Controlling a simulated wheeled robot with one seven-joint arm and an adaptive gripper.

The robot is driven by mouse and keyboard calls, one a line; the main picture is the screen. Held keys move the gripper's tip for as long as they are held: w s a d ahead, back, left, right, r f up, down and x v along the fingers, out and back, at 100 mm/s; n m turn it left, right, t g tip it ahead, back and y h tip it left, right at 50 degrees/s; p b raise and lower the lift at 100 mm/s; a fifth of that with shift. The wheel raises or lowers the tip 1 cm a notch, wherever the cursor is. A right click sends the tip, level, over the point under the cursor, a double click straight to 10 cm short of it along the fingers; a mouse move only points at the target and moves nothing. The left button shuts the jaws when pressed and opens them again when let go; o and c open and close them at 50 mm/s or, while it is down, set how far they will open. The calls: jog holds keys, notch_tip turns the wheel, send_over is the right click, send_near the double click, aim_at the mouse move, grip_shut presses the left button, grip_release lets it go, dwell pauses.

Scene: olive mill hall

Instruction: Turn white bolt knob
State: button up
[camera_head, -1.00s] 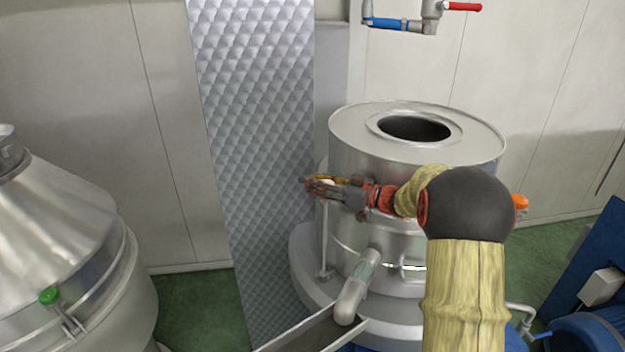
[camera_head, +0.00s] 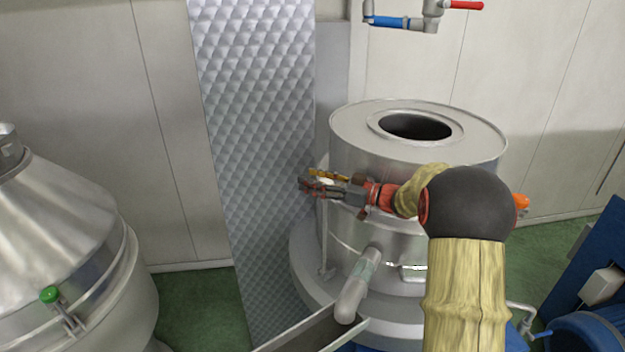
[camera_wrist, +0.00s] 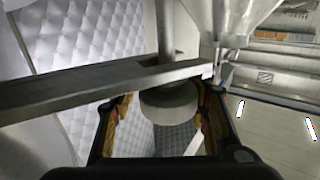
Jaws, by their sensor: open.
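The white bolt knob (camera_wrist: 168,106) is a pale round knob on a metal stem, under a flat metal bar, in the wrist view. My gripper (camera_wrist: 162,112) is open, with one finger on each side of the knob. I cannot tell whether either finger touches it. In the head view my gripper (camera_head: 318,186) is at the left side of the steel drum (camera_head: 352,154). A small pale part of the knob (camera_head: 327,181) shows between the fingers there; the rest is hidden.
The flat metal bar (camera_wrist: 60,90) crosses the wrist view close to the fingers. A quilted metal panel (camera_head: 255,130) stands left of the drum. A spout (camera_head: 357,290) sticks out below my gripper. A conical steel machine (camera_head: 60,230) with a green knob stands at left.

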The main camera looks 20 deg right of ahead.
jog(key=shift+s+f, duration=0.2)
jog(key=shift+f, duration=0.45)
jog(key=r+v, duration=0.1)
jog(key=v, duration=1)
jog(key=shift+d, duration=0.35)
jog(key=shift+o, duration=0.3)
jog(key=shift+s+r, duration=0.1)
jog(key=shift+s, duration=0.05)
